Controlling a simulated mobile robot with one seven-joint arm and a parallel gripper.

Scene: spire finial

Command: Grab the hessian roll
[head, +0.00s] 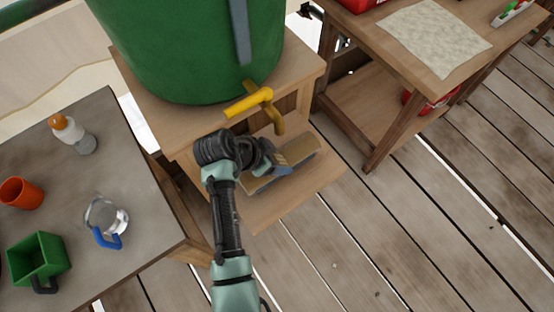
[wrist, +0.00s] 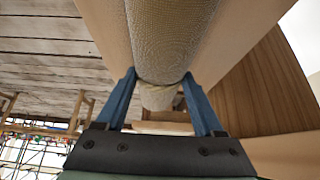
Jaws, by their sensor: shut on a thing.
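The hessian roll (wrist: 170,38) is a tan, woven-textured cylinder running away from the camera in the wrist view. My gripper (wrist: 159,76) has its two blue fingers on either side of the roll and is shut on it. In the head view the roll (head: 301,150) is at the low shelf (head: 325,183) of the wooden stand, below the yellow tap. My gripper (head: 280,166) reaches it there from the left, and my wrist hides part of it. I cannot tell whether the roll touches the shelf.
A green barrel (head: 195,50) with a yellow tap (head: 249,101) stands above the roll. A grey table (head: 60,170) at left holds an orange cup (head: 21,193), a bottle (head: 72,134), a clear jug (head: 106,217) and a green box (head: 38,260). Decking (head: 430,230) at right is clear.

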